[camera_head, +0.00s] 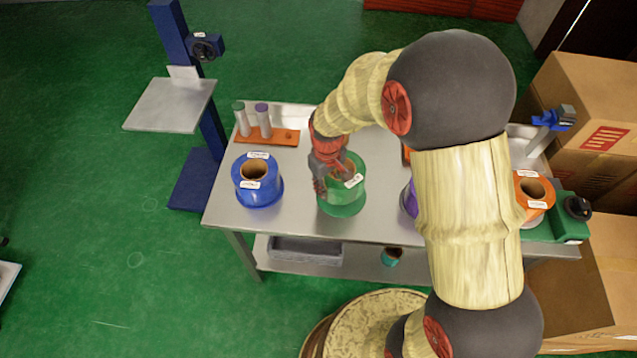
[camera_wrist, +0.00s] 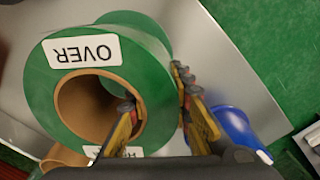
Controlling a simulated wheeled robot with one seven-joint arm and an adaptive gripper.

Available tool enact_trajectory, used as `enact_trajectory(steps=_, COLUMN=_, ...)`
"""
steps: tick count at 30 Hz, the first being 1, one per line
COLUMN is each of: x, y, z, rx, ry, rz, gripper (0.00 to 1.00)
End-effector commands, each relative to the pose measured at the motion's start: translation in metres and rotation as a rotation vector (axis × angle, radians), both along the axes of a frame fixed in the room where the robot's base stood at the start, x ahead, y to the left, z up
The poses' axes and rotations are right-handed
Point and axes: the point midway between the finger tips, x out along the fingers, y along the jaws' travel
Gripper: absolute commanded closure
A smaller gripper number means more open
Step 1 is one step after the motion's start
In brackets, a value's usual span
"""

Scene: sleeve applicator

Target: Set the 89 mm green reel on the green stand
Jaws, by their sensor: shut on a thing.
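The green reel (camera_head: 353,200) is at the middle of the steel table. In the wrist view the reel (camera_wrist: 45,90) has a brown core and a white label reading "OVER". My gripper (camera_head: 330,178) is shut on the reel's wall. In the wrist view one finger of my gripper (camera_wrist: 153,88) is inside the core and the other is outside the rim. I cannot tell whether the reel touches the table. A green body with a black knob (camera_head: 568,226) is at the table's right end. I cannot tell whether this is the green stand.
A blue reel (camera_head: 260,192) stands left of the green one. Behind it, an orange rack (camera_head: 285,137) holds green-topped and purple-topped posts. My arm partly hides a purple reel (camera_head: 409,200). An orange reel (camera_head: 546,190) is at right. A blue column stand (camera_head: 212,130) is left of the table.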

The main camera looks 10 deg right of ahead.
Motion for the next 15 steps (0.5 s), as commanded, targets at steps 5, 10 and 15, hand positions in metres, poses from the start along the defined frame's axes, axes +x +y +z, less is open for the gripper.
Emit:
enact_trajectory(steps=5, x=0.001, y=-0.005, z=-0.004, rx=0.000, ry=-0.004, rz=-0.001, gripper=1.00)
enact_trajectory(steps=10, x=-0.001, y=-0.009, z=-0.025, rx=0.000, ry=-0.002, rz=0.000, gripper=1.00)
enact_trajectory(steps=15, x=-0.001, y=-0.009, z=-0.040, rx=0.000, ry=-0.004, rz=0.000, gripper=1.00)
